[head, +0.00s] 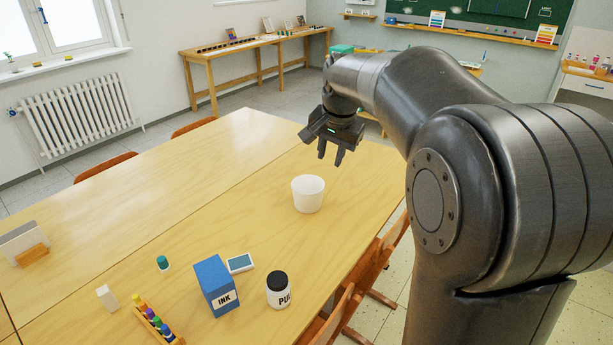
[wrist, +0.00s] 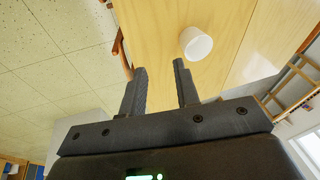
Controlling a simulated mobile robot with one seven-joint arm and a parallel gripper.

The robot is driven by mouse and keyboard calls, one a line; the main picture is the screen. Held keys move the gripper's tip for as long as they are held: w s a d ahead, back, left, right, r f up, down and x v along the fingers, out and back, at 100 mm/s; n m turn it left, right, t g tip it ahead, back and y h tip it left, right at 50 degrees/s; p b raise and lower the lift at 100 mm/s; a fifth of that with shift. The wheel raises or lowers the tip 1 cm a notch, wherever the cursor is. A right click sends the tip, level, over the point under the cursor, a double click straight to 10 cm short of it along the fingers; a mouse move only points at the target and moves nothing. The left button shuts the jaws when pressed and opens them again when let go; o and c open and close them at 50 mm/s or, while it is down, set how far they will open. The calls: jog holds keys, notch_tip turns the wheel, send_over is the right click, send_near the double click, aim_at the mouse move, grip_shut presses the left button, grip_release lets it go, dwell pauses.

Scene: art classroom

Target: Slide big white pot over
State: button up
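The big white pot (head: 308,195) stands upright on the wooden table (head: 185,170), near its right edge. My gripper (head: 331,160) is above and behind the pot in the head view, apart from it, with fingers pointing down. The wrist view shows the pot (wrist: 196,43) beyond the fingertips, nearer the right finger and not between them. My gripper (wrist: 160,70) is open in the wrist view, with an empty gap between its fingers.
Chairs line the right edge. The table's far left is clear.

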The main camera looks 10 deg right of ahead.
jog(key=w+f+m, duration=0.2)
jog(key=w+f, duration=0.2)
jog(key=w, duration=0.5)
jog(key=m+g, duration=0.2)
jog(key=m, duration=0.4)
send_over(310, 213)
jog(key=s, duration=0.1)
notch_tip(310, 213, down, 24)
jog(key=r, duration=0.1)
jog(key=shift+s+d+f, duration=0.15)
jog(key=shift+f, duration=0.1)
jog(key=f, duration=0.7)
jog(key=w+f, duration=0.1)
jog(key=f, duration=0.2)
jog(key=shift+f, duration=0.35)
jog(key=shift+c, duration=0.4)
grip_shut()
